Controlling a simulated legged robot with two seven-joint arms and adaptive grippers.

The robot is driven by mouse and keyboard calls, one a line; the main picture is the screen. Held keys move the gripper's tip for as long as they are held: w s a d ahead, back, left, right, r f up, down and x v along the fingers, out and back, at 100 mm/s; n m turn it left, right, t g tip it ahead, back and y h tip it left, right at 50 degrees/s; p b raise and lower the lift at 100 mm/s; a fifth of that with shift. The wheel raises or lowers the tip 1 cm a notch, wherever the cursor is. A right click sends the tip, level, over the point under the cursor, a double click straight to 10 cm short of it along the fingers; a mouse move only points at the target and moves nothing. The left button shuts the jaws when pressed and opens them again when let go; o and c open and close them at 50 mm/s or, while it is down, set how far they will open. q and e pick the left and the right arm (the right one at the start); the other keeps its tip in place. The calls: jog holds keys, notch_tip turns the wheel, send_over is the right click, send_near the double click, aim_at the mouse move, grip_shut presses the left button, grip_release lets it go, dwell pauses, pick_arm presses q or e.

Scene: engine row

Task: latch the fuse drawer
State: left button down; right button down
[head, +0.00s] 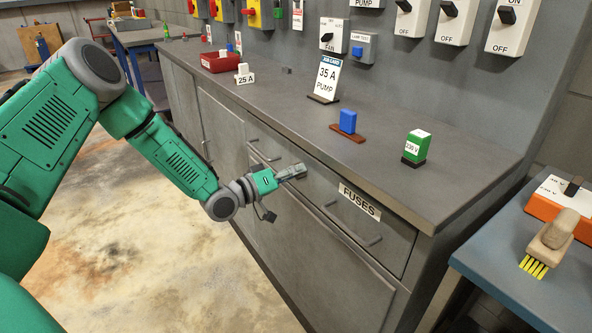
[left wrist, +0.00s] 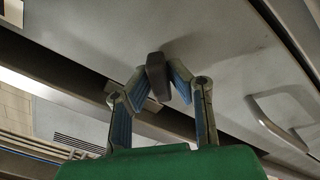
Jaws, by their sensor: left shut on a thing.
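The fuse drawer (head: 392,248) is in the grey cabinet below the bench top, with a white FUSES label (head: 360,201) on its upper edge and a bar handle below it. Its front looks about flush with the cabinet. My left gripper (head: 294,172) is at the cabinet front, left of the FUSES label. In the left wrist view its two fingers are shut on a dark grey latch piece (left wrist: 158,76), which stands out from the grey front. How the latch is turned is hard to tell. A bar handle (left wrist: 283,122) shows to its right. My right gripper is not in view.
On the bench top stand a red tray (head: 221,62), a 35 A PUMP card (head: 327,78), a blue fuse (head: 348,121) and a green block (head: 416,145). A blue table (head: 500,245) with a brush (head: 553,232) is at the right. The floor before the cabinet is clear.

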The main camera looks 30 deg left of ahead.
pick_arm(q)
jog(key=m, duration=0.4)
jog(key=shift+s+d+f+m+p, duration=0.1)
jog(key=shift+s+f+m+p, duration=0.1)
jog(key=shift+f+m+p, duration=0.15)
jog(key=shift+m, duration=2.15)
jog(key=shift+f+p, duration=0.1)
jog(key=shift+p, duration=0.2)
jog(key=c, duration=1.5)
grip_release()
jog(key=shift+w, duration=0.1)
jog(key=shift+c, duration=0.2)
jog(key=shift+w, duration=0.1)
jog(key=shift+r, duration=0.2)
